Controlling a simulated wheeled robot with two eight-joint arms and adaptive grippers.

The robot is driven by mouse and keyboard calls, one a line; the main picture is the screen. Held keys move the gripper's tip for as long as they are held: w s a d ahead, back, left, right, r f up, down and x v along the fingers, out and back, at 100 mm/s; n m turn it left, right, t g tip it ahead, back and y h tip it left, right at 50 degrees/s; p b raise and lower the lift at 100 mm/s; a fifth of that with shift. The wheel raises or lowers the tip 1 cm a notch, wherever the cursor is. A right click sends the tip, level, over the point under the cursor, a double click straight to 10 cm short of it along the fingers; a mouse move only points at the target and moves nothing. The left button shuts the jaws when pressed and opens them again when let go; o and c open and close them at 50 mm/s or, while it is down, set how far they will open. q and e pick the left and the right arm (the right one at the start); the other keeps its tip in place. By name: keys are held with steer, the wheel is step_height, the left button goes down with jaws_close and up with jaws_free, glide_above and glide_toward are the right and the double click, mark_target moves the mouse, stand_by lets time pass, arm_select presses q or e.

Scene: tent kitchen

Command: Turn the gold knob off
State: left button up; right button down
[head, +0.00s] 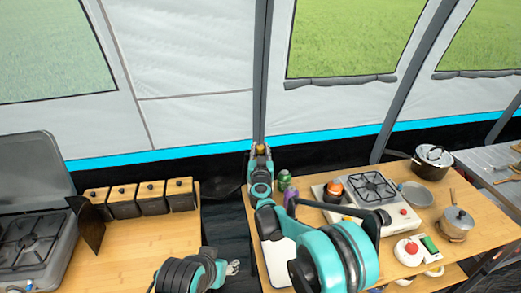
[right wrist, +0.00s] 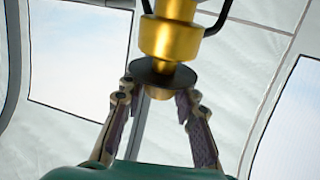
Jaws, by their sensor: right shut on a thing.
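The gold knob (right wrist: 160,93) is the small gold end under a black disc (right wrist: 162,74), below a gold fitting (right wrist: 170,38) in the right wrist view. My right gripper (right wrist: 158,100) reaches up from below, with one finger on each side of the knob and disc, and is shut on it. In the head view my right gripper (head: 261,152) is raised above the table's back edge, with a bit of gold (head: 261,147) at its tips. My left gripper (head: 232,268) is low between the two tables, apart from the knob; its jaws are too small to read.
The right table (head: 440,205) bears a stove (head: 372,188), a pan (head: 415,194), pots and small cans. The left table (head: 135,240) bears a grey stove (head: 32,238) and several dark boxes (head: 150,197). The tent wall (head: 190,110) is behind.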

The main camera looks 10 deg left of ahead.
mark_target(258, 151)
steer(key=shift+m+h, duration=1.1)
steer(key=shift+h, duration=0.6)
steer(key=shift+m+h, duration=1.1)
steer(key=shift+h, duration=0.6)
steer(key=c, duration=1.1)
jaws_free()
steer(key=shift+c, duration=0.2)
steer(key=s, duration=0.2)
steer(key=s+a, duration=0.1)
steer(key=s, duration=0.4)
steer(key=shift+s+a, duration=0.15)
steer(key=shift+a, duration=0.15)
